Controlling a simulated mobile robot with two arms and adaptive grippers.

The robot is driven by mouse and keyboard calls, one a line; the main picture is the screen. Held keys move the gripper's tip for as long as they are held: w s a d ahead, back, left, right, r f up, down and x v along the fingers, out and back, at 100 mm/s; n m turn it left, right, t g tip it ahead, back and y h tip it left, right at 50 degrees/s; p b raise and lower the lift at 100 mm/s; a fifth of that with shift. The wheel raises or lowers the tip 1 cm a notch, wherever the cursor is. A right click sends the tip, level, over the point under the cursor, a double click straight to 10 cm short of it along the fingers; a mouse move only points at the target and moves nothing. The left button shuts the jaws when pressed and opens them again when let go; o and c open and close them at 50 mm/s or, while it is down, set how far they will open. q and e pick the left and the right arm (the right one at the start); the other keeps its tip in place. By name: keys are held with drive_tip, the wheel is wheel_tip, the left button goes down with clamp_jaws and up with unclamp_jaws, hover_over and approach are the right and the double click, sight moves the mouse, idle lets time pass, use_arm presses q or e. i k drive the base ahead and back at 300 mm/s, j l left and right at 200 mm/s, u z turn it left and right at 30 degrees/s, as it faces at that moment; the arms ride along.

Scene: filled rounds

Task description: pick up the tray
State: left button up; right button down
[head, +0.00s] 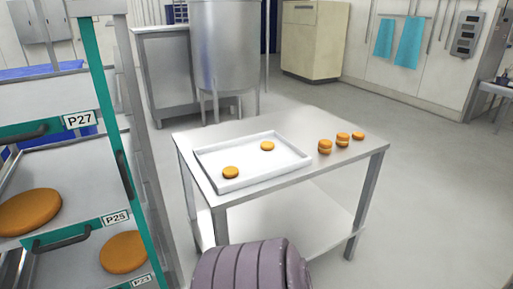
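A white, shallow rectangular tray (275,165) with a raised rim lies flat on the left part of a metal table (300,190). Two orange-brown rounds lie in it: one near its front left (230,172) and one toward its back right (267,146). Neither of my grippers can be made out in the head view, and nothing is seen touching the tray.
Several more rounds (325,147) stand on the table right of the tray, some stacked. A rack (105,100) with teal edges and large orange rounds stands close at left. A steel vat (225,50) stands behind the table. Floor at right (430,200) is clear.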

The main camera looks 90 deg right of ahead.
sight(255, 165)
drive_tip(key=z, duration=2.75)
drive_tip(key=i+l+z, duration=0.1)
drive_tip(key=i, duration=0.3)
drive_tip(key=i+l+z, duration=0.15)
drive_tip(key=i, duration=0.25)
